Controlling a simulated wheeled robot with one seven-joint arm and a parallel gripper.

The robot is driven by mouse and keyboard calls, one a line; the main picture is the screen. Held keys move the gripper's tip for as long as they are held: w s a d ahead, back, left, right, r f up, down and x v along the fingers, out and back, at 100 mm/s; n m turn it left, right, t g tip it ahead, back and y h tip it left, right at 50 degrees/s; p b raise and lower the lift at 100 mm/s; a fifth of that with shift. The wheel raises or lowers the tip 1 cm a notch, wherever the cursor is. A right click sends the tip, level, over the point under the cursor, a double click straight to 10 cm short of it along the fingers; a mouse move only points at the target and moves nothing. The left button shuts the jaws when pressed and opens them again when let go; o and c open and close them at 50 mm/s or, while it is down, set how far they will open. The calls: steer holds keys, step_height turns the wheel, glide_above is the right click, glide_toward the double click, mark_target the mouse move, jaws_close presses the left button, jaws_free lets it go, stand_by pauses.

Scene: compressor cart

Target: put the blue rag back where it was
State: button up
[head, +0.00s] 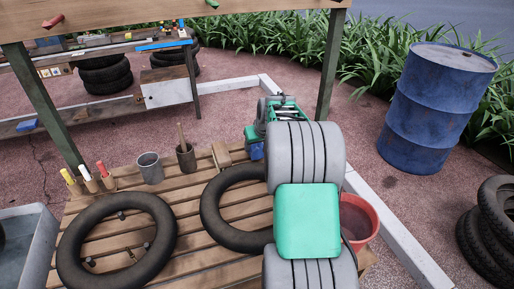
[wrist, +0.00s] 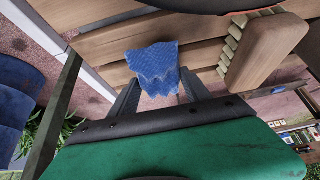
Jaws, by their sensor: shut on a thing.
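The blue rag (wrist: 153,66) is pinched between the fingers of my gripper (wrist: 157,84) in the wrist view, spreading out beyond the fingertips over wooden slats. In the head view the rag (head: 257,152) shows as a small blue patch under my gripper (head: 259,138), at the far edge of the slatted table, right of the brush (head: 222,156). My arm hides part of that area. I cannot tell whether the rag touches the slats.
The slatted table (head: 190,210) holds two black tubes, one at left (head: 72,244) and one (head: 211,216) beside my arm. A grey cup (head: 150,168), a brown pot (head: 186,160) and several markers stand along its far edge. A red bucket (head: 366,220) is right; a blue drum (head: 432,110) stands beyond.

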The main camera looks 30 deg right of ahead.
steer(key=shift+f, duration=0.5)
steer(key=shift+f, duration=0.15)
steer(key=o, duration=1.2)
steer(key=shift+s+r, duration=0.1)
steer(key=shift+r, duration=0.25)
steer(key=v, duration=1.1)
steer(key=shift+s+a+r, duration=0.15)
steer(key=shift+s+r, duration=0.05)
steer(key=shift+r, duration=0.05)
